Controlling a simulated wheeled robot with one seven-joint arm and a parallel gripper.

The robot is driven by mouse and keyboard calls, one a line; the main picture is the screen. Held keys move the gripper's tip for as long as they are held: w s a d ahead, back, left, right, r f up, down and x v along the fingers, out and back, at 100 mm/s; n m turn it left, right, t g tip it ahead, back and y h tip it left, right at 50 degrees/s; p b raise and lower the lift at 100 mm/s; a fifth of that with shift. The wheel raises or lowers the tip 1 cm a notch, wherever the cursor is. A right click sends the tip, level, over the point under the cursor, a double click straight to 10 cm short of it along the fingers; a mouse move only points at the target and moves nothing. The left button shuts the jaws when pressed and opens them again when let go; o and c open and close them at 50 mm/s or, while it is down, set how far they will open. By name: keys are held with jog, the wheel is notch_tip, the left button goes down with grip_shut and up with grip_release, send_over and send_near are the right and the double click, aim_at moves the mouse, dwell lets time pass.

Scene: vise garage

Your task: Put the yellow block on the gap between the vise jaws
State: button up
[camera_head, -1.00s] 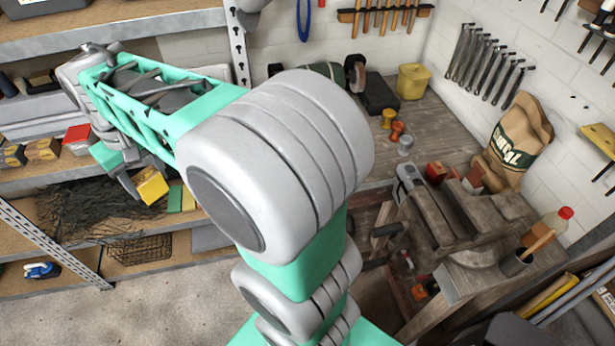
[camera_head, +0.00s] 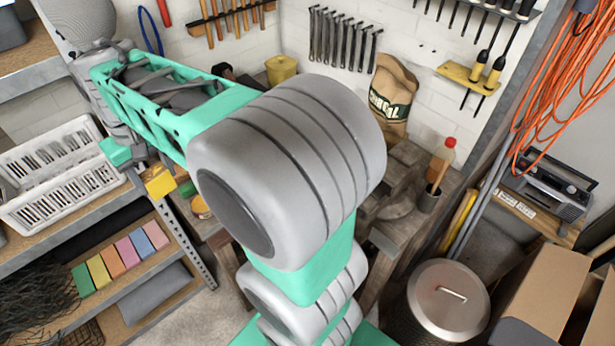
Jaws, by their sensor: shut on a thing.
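My gripper (camera_head: 149,168) is at the left of the head view, at the end of my raised arm. It is shut on a yellow block (camera_head: 160,187), which hangs tilted below it. The wooden vise (camera_head: 398,204) on the workbench is right of my arm's large grey joint and partly hidden by it. The gap between its jaws is not clear to see. The block is well to the left of the vise, apart from it.
A white crate (camera_head: 62,183) and a row of coloured boxes (camera_head: 119,256) are on the left shelves. A metal bin (camera_head: 448,300) and a cardboard box (camera_head: 548,293) are at right.

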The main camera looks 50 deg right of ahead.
jog(key=s+d+r+m+h+b, duration=0.1)
jog(key=s+d+m, duration=0.4)
jog(key=d, duration=0.4)
jog(key=s+d+r+m+b, duration=0.1)
jog(key=s+d+m, duration=0.2)
jog(key=s+d, duration=0.5)
jog(key=s+d+r+m+g+b, duration=0.1)
jog(key=s+d+m, duration=0.3)
jog(key=s, duration=0.6)
jog(key=s+d+r+m+g+b, duration=0.1)
jog(key=s+d+m+b, duration=0.1)
jog(key=s+m, duration=0.65)
jog(key=shift+n, duration=0.75)
jog(key=w+d+f+b, duration=0.1)
jog(key=d+f+b, duration=0.2)
jog(key=d, duration=0.1)
jog(key=w+d+f+b, duration=0.1)
jog(key=d+f+b, duration=0.2)
jog(key=d, duration=0.1)
jog(key=d+f+b, duration=0.3)
jog(key=d+f, duration=0.1)
jog(key=shift+w+d+b, duration=0.4)
notch_tip(320, 180, down, 3)
jog(key=shift+d+r+b, duration=0.1)
jog(key=shift+b, duration=0.55)
grip_shut()
jog(key=shift+f, duration=0.35)
